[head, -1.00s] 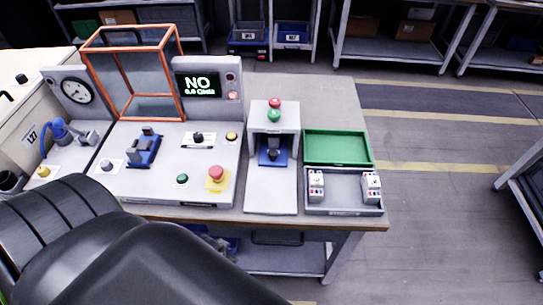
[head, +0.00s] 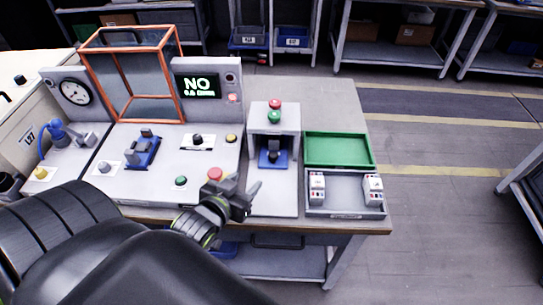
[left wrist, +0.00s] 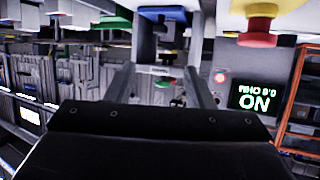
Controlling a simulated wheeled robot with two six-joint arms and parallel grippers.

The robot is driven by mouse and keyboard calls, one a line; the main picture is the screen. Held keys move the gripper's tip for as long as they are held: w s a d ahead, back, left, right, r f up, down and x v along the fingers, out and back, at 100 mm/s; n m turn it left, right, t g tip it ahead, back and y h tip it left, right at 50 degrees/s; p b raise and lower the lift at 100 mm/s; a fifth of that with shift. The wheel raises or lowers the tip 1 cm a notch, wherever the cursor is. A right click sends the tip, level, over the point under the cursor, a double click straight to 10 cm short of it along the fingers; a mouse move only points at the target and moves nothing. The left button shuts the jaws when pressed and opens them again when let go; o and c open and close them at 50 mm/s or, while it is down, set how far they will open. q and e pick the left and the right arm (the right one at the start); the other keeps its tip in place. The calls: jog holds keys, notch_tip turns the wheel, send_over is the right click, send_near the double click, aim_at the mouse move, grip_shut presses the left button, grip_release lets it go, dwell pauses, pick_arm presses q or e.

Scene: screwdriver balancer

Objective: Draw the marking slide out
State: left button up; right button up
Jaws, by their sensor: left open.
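The marking station stands at the middle of the bench, a grey gantry (head: 288,122) with a red and a green button on top. Under it a blue slide (head: 272,159) with a dark part sits at the back of a light grey base plate (head: 272,198). My left gripper (head: 252,203) is open and empty at the left front of that plate, apart from the slide. In the left wrist view its two fingers (left wrist: 162,82) are spread with nothing between them. My right gripper is not in view.
A red emergency button (head: 215,174) is close behind my left gripper. An orange-framed guard (head: 180,85) stands at the back left.

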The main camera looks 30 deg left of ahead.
aim_at(273, 156)
pick_arm(q)
jog(key=p+x, duration=0.1)
jog(key=x, duration=1.6)
jog(key=shift+w+f, duration=0.1)
jog(key=shift+d, duration=0.1)
grip_shut()
